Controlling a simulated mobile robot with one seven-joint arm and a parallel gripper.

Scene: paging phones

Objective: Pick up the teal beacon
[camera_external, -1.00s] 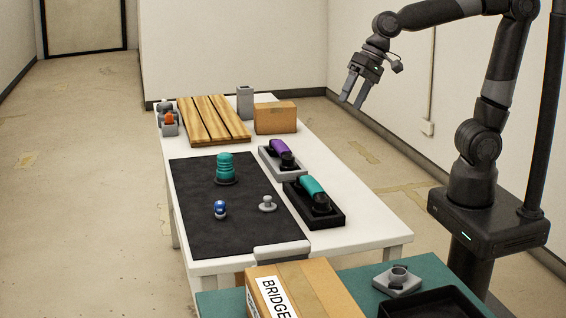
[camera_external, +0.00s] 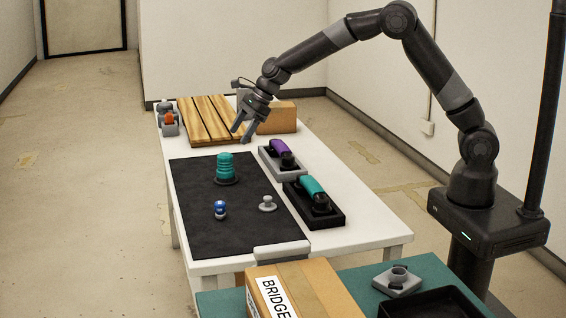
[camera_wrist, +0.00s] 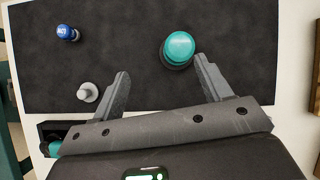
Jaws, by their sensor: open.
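The teal beacon (camera_external: 225,167) is a ribbed dome on a dark round base. It stands upright on the black mat (camera_external: 190,228) on the white table. My gripper (camera_external: 242,136) is open and empty, in the air behind and above the beacon in the external view. In the wrist view the beacon (camera_wrist: 179,48) lies beyond the fingertips of my gripper (camera_wrist: 162,72), between their lines and closer to the right finger. No finger appears to touch it.
A blue knob (camera_external: 220,209) and a grey knob (camera_external: 267,203) stand on the mat. A purple handset (camera_external: 281,150) and a teal handset (camera_external: 312,189) rest in cradles at right. A wooden slatted board (camera_external: 205,118) and a cardboard box (camera_external: 283,118) sit at the back.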

